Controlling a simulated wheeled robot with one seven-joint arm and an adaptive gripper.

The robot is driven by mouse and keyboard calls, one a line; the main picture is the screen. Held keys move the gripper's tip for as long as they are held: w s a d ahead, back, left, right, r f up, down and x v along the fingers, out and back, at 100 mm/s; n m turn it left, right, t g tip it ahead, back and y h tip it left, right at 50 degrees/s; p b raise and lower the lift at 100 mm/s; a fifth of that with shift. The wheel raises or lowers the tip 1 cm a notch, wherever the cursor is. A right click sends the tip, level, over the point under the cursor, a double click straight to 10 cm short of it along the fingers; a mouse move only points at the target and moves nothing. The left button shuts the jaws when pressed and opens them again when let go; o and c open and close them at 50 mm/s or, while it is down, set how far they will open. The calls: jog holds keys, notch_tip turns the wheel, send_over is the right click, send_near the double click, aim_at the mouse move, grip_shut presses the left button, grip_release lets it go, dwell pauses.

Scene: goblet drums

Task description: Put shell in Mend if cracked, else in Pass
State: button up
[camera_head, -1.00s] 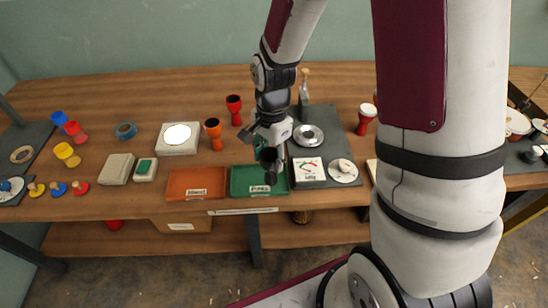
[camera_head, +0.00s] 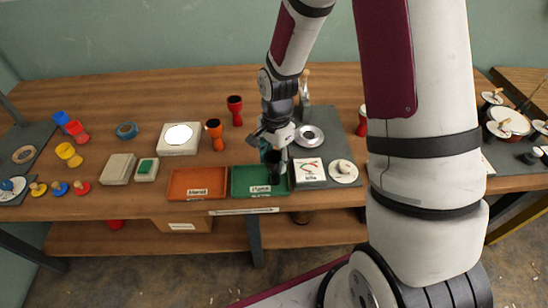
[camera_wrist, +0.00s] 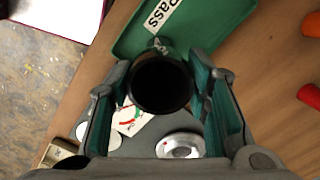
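The dark shell (camera_head: 275,168) is held upright between the fingers of my gripper (camera_head: 275,150), over the rear right part of the green Pass tray (camera_head: 243,181). In the wrist view the shell (camera_wrist: 162,86) shows its round black mouth, with a finger on each side. My gripper (camera_wrist: 160,95) appears shut on it. The Pass tray (camera_wrist: 200,15) lies beyond the shell there. I see no crack on the visible side; most of the wall is hidden or dark. The orange Mend tray (camera_head: 197,184) is empty, left of the Pass tray.
A grey board (camera_head: 340,125) with a metal ring (camera_head: 308,136), a dial card (camera_head: 309,170) and a round white disc (camera_head: 343,171) lies right of the trays. A white-topped box (camera_head: 178,138) is at left.

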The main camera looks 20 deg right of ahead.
jog(key=o, duration=0.4)
jog(key=shift+c, duration=0.2)
jog(key=shift+r, duration=0.1)
notch_tip(320, 180, up, 12)
jog(key=s+r+n+t, duration=0.5)
jog(key=s+r+n, duration=0.8)
jog(key=s+r, duration=0.4)
jog(key=shift+s+d+r+n+h, duration=0.15)
jog(key=shift+s+r+n+h, duration=0.2)
jog(key=shift+s, duration=0.8)
